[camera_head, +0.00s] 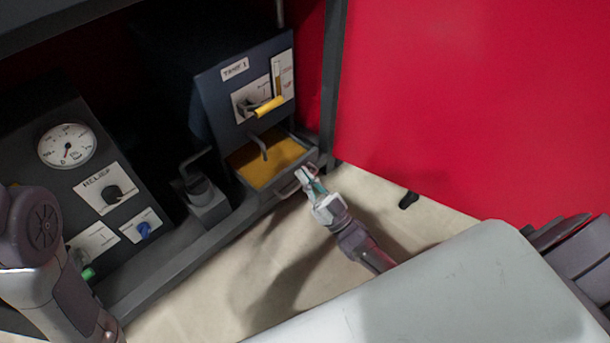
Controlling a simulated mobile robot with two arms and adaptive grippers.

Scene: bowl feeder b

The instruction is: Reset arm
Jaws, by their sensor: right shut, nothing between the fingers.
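My right gripper (309,182) is shut and empty. Its tips are close to the front edge of a tray (262,165) with an amber-coloured bottom, under a dark tank box (222,92). I cannot tell whether the tips touch the thin handle (288,189) on the tray's front. My left arm (38,255) comes in at the lower left, in front of the gauge panel. Its gripper is not in view.
A dark panel (88,180) with a round gauge (67,146), a black relief knob and a blue knob stands at left. A yellow lever (270,106) is on the tank front. A red wall (480,100) fills the right. Beige floor (260,270) lies open below the frame.

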